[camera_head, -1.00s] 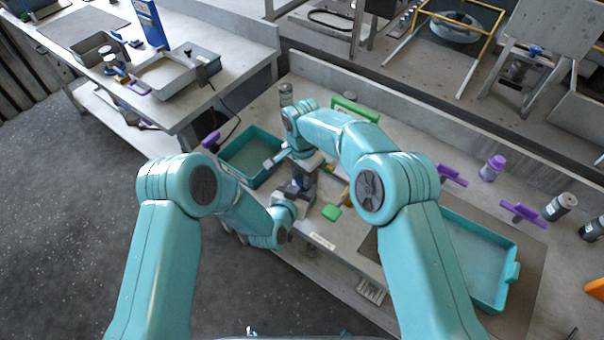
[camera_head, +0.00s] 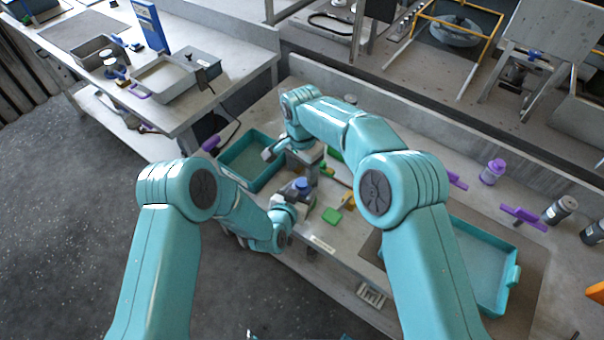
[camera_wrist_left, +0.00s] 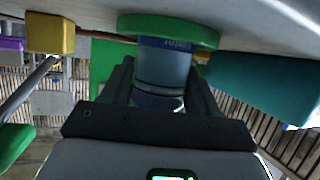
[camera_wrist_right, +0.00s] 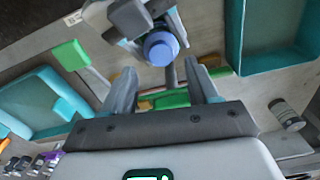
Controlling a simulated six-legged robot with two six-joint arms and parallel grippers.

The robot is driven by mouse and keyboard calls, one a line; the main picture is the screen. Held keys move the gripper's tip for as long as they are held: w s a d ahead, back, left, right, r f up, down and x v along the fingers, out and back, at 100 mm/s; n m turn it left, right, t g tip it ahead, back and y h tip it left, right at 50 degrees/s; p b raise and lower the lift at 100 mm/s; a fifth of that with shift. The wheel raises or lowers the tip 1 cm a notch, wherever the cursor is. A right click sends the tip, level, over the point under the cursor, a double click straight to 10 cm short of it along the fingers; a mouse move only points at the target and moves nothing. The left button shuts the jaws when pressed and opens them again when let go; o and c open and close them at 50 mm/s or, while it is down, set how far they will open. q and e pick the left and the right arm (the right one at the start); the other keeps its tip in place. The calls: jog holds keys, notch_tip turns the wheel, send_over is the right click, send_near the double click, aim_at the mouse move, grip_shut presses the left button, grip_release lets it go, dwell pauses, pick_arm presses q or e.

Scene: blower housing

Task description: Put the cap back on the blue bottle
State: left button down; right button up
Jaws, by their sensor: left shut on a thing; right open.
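The blue bottle (camera_wrist_left: 163,70) is held between the fingers of my left gripper (camera_wrist_left: 160,88), which is shut on it. A green disc (camera_wrist_left: 168,28) lies at its base end in the left wrist view; I cannot tell whether they touch. A round blue cap (camera_wrist_right: 160,48) sits on the bottle's top in the right wrist view, apparently level; it also shows in the head view (camera_head: 301,184). How tightly it sits cannot be seen. My right gripper (camera_wrist_right: 164,85) is open and empty, above and apart from the cap.
A teal bin (camera_head: 252,158) stands left of the grippers and a teal tray (camera_head: 512,250) at the right. A green block (camera_head: 332,215) and a yellow piece (camera_head: 348,200) lie close to the bottle.

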pick_arm(q)
jog(key=shift+f, duration=0.1)
pick_arm(e)
jog(key=shift+c, duration=0.2)
jog(key=shift+c, duration=1.1)
jog(key=n, duration=0.4)
jog(key=shift+s+n, duration=0.1)
jog(key=shift+n, duration=0.2)
jog(key=n, duration=0.4)
jog(key=shift+d+r+n, duration=0.15)
jog(key=shift+r+n, duration=0.15)
jog(key=shift+r, duration=0.05)
pick_arm(q)
jog(key=shift+s, duration=0.1)
pick_arm(e)
jog(key=n, duration=0.2)
jog(key=r+n, duration=0.1)
jog(key=n, duration=0.2)
jog(key=shift+r, duration=0.2)
jog(key=shift+r+n, duration=0.4)
jog(key=shift+a+r, duration=0.25)
jog(key=shift+r, duration=0.05)
